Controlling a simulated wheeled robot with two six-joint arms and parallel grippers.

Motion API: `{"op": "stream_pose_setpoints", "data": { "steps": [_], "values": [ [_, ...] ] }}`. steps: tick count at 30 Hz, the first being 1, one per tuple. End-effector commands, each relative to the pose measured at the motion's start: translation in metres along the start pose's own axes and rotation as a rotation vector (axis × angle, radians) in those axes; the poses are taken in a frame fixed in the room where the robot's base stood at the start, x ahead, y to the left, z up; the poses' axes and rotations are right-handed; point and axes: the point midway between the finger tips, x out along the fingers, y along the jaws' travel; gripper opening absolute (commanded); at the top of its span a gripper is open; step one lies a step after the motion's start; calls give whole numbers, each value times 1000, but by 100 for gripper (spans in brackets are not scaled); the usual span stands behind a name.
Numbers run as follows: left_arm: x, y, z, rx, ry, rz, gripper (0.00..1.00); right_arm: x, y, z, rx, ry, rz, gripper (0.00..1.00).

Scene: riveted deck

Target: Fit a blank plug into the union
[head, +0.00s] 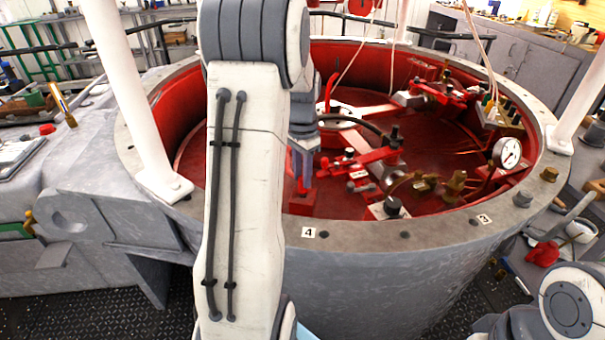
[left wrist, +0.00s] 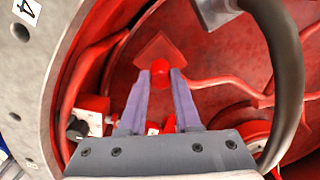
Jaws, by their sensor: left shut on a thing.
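My left gripper (head: 302,172) reaches down inside the red-lined round vessel, partly hidden behind my own arm. In the left wrist view its two purple-grey fingers (left wrist: 161,76) are shut on a small red round-ended piece (left wrist: 160,68), which looks like the blank plug. A red diamond-shaped plate (left wrist: 157,50) shows just behind the piece; I cannot tell whether they touch. Brass fittings (head: 425,184) stand at the right of the vessel floor. I cannot tell which part is the union. My right gripper is out of view.
The vessel's grey rim (head: 405,236) carries number labels and bolts. White posts (head: 128,100) rise from it. A pressure gauge (head: 507,152) stands inside at the right. Red pipes run along the floor and wall.

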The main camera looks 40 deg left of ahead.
Motion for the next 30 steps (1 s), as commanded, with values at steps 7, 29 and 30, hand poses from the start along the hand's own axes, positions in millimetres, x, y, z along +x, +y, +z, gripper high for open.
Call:
{"op": "stream_pose_setpoints", "data": {
  "steps": [7, 29, 30],
  "values": [
    [6, 0, 0, 0, 0, 0, 0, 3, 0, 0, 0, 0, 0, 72],
    [13, 0, 0, 0, 0, 0, 0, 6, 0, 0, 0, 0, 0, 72],
    [13, 0, 0, 0, 0, 0, 0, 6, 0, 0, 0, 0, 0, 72]
  ]
}}
